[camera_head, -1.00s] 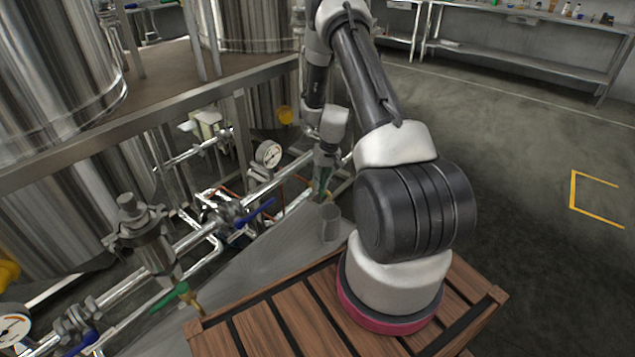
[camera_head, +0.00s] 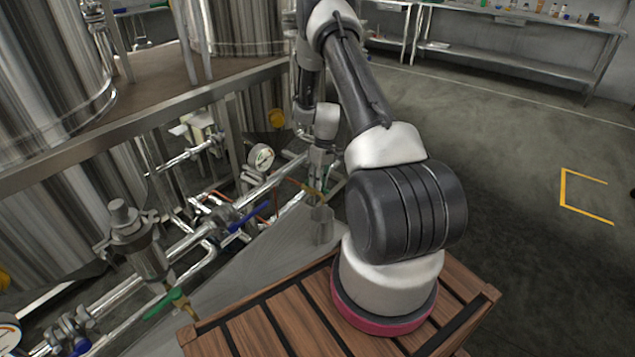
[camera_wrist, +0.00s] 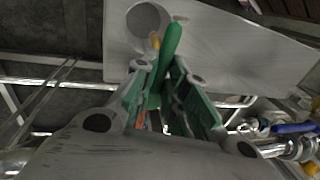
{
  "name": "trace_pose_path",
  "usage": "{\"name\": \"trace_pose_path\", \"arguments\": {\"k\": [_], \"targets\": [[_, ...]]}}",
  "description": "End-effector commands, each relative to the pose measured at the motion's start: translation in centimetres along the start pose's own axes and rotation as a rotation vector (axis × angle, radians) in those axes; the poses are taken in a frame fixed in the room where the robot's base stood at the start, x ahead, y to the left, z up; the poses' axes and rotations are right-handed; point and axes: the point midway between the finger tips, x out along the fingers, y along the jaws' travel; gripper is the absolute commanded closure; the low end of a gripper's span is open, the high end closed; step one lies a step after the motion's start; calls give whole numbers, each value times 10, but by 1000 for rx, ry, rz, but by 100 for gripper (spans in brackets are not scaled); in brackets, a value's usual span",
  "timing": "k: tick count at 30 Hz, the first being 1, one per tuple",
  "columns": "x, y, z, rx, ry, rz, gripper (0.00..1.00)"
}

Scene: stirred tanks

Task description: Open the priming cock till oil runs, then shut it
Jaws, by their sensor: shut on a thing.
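My gripper (camera_wrist: 165,100) is shut on the green lever (camera_wrist: 172,40) of a cock, with its tip sticking out past the fingers. In the head view my gripper (camera_head: 318,178) is at the far end of the pipe run, and the lever is mostly hidden there. A small brass part (camera_wrist: 155,40) of the cock shows beside the lever. A grey cup (camera_head: 321,226) stands below the cock on the metal sheet; it also shows in the wrist view (camera_wrist: 148,20). I cannot make out any oil running.
A second green-handled cock (camera_head: 167,303) is nearer on the left. Blue-handled valves (camera_head: 246,216), a filter housing (camera_head: 135,240) and a pressure gauge (camera_head: 261,157) crowd the pipework. Steel tanks (camera_head: 50,60) stand behind. The floor on the right is clear.

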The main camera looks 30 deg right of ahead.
Motion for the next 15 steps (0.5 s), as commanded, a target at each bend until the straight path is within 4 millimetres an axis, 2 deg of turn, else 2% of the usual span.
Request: {"name": "trace_pose_path", "arguments": {"k": [12,13,15], "targets": [[0,0,1,-6,-3,-1,100],[0,0,1,-5,-3,-1,82],[0,0,1,-5,-2,-1,70]]}}
